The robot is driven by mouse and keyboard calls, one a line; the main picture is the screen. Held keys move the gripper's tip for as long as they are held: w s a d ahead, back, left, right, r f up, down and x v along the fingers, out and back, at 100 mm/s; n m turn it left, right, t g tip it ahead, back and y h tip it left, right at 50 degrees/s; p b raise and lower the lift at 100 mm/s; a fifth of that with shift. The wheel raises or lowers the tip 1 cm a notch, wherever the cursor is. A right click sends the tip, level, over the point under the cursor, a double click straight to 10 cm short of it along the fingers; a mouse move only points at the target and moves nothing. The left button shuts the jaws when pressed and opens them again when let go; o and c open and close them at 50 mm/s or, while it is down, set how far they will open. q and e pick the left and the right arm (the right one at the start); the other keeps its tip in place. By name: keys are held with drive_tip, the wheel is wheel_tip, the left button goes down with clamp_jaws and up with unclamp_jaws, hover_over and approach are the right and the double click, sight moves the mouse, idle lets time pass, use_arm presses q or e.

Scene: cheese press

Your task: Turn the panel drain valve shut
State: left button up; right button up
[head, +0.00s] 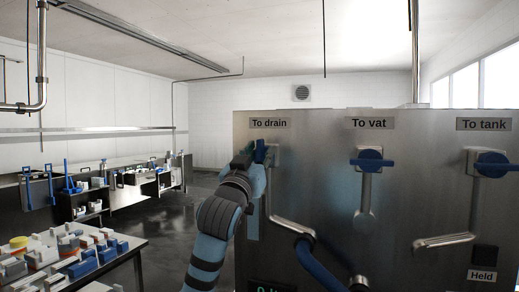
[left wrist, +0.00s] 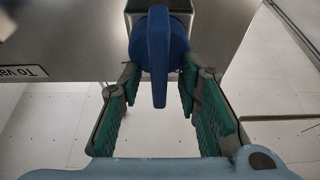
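The drain valve is a blue handle (head: 260,150) under the "To drain" label (head: 270,123) on the steel panel (head: 320,170). In the head view its handle looks upright and is partly hidden by my left gripper (head: 246,160). In the left wrist view the blue handle (left wrist: 158,55) fills the space between the fingers, its lever pointing down the picture. My left gripper (left wrist: 158,90) is open, with green pads on both sides of the lever and gaps visible beside it. My right gripper is not in view.
The "To vat" valve (head: 370,158) and "To tank" valve (head: 492,160) have handles lying across. A bent steel pipe (head: 285,222) and a blue hose (head: 318,265) are below the drain valve. A table (head: 70,255) with several blocks stands left; open floor lies between.

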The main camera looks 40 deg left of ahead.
use_arm(q)
drive_tip(key=shift+w, duration=0.15)
drive_tip(key=shift+c, duration=0.2)
drive_tip(key=shift+a+f, duration=0.1)
clamp_jaws()
